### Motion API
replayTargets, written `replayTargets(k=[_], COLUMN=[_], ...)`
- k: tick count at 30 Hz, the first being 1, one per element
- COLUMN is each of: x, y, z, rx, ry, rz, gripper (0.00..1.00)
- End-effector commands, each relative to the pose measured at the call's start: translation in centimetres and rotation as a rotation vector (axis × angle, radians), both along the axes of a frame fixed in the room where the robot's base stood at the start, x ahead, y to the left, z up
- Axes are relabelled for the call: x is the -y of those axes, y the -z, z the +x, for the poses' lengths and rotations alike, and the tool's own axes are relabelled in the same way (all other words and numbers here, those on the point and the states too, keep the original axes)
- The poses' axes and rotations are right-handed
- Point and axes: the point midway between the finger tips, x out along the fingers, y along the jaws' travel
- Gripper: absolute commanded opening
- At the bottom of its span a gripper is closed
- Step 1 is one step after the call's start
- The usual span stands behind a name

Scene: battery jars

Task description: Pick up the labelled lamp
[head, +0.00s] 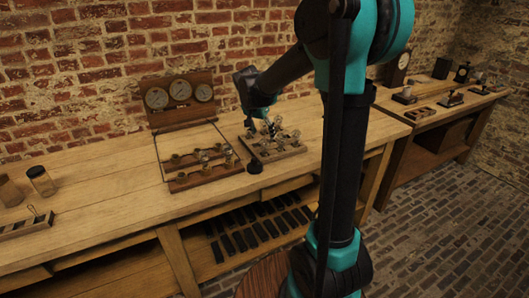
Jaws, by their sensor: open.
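A wooden tray (284,152) on the bench holds several small glass lamps (279,122), with some dark and light parts among them. I cannot make out which lamp bears a label. My gripper (250,131) is open and points down over the tray's left side. It is small in view, and I cannot tell whether its fingers are around or beside a lamp. The end of my arm partly hides the back of the tray.
Left of the tray stands a wooden board (205,178) with several brass fittings and thin upright rods. A panel with three dials (180,95) stands behind it.

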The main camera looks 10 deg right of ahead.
Motion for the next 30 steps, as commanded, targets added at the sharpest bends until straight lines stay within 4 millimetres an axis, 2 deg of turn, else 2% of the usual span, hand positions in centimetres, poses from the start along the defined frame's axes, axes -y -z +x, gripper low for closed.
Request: replayTargets(k=[4, 12, 22, 30], x=[0.2, 1.0, 1.1, 1.1], y=[1.0, 4.3, 4.8, 4.8], z=[0.5, 1.8, 2.0, 2.0], rx=[0.0, 0.001, 0.001, 0.001], ry=[0.001, 0.0, 0.0, 0.0], rz=[0.0, 0.001, 0.001, 0.001], gripper=[0.63, 0.63, 0.63, 0.29])
